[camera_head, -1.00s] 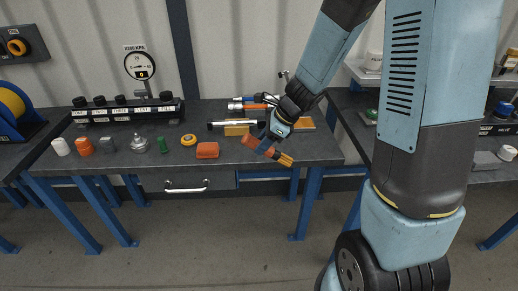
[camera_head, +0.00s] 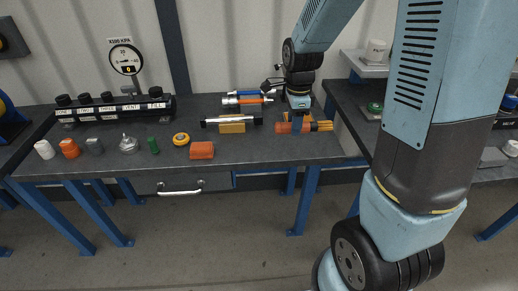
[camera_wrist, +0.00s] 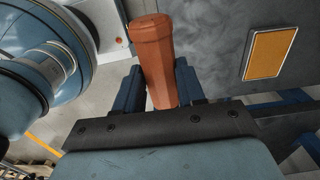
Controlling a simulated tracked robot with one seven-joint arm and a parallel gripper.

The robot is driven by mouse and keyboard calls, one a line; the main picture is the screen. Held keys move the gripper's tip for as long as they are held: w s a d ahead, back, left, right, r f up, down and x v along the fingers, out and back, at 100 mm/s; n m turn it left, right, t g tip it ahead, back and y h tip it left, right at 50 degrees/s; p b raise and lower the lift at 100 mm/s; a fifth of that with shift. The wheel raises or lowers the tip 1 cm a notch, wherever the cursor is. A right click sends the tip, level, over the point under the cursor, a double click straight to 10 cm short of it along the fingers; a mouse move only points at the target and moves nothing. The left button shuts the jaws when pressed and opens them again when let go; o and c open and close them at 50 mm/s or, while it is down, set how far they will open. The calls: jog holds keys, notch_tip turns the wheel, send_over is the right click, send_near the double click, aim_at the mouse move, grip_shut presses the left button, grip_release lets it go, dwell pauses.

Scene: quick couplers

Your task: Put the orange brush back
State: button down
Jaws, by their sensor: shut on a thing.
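The orange brush (camera_head: 321,126) is held level above the right part of the bench, its handle to the left and its lighter bristles to the right. My gripper (camera_head: 297,120) comes down from above and is shut on it. In the wrist view the brush's orange handle (camera_wrist: 154,50) stands out between the two blue fingers of my gripper (camera_wrist: 160,92). The bristles are hidden there. A flat orange-yellow pad with a pale rim (camera_wrist: 270,54) lies on the dark surface, clear of the handle.
Left of the brush, a silver and black cylinder rests on an orange-yellow block (camera_head: 232,127). An orange box (camera_head: 201,150), a yellow ring (camera_head: 181,139) and several small fittings stand further left.

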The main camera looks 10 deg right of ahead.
jog(key=shift+a, duration=0.1)
jog(key=shift+a, duration=0.15)
jog(key=w+a+f, duration=0.4)
jog(key=w+a, duration=0.1)
jog(key=a, duration=0.3)
send_over(252, 150)
jog(key=f, duration=0.4)
jog(key=shift+s+d+f, duration=0.25)
jog(key=shift+d+f, duration=0.15)
jog(key=shift+w+a+f, duration=0.1)
jog(key=shift+a+f, duration=0.15)
jog(key=shift+f, duration=0.75)
jog(key=shift+w+a+f, duration=0.1)
jog(key=shift+a+f, duration=0.1)
jog(key=shift+f, duration=0.75)
jog(key=c, duration=0.7)
grip_release()
jog(key=shift+o, duration=0.2)
